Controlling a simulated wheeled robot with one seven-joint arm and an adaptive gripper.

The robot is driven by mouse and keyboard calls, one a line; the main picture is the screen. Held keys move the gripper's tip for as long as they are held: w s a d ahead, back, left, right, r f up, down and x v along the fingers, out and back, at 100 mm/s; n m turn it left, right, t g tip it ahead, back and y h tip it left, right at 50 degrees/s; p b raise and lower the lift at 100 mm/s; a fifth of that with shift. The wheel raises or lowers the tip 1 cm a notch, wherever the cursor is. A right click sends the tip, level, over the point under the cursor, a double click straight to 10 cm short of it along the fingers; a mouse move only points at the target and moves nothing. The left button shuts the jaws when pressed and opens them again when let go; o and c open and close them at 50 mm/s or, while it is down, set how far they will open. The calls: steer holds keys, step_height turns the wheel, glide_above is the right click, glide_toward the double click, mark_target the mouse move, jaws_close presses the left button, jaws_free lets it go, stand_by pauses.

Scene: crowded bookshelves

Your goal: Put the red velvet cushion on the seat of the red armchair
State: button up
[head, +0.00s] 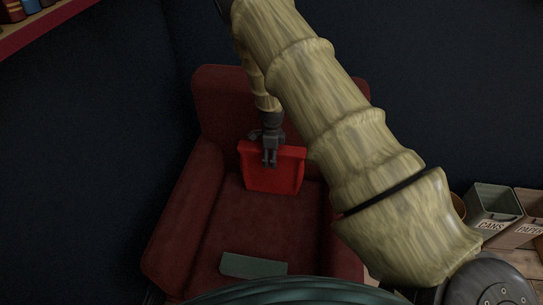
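The dark red armchair (262,238) stands in the middle of the head view, its backrest at the back and its seat facing me. A bright red cushion (272,178) hangs roughly upright above the rear of the seat, in front of the backrest. My gripper (270,163) is at the cushion's upper edge, with its fingers over that edge, and appears shut on it. I cannot tell whether the cushion's lower edge touches the seat. My arm hides part of the chair's right side.
A grey-green flat object (253,266) lies at the front of the seat. Bins marked CANS (491,213) and PAPER (527,220) stand at the right. A red shelf (40,28) with books is at the upper left. Dark walls close in behind the chair.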

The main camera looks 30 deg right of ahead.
steer(key=shift+r, duration=0.1)
step_height(320, 180, up, 12)
steer(key=shift+b, duration=0.6)
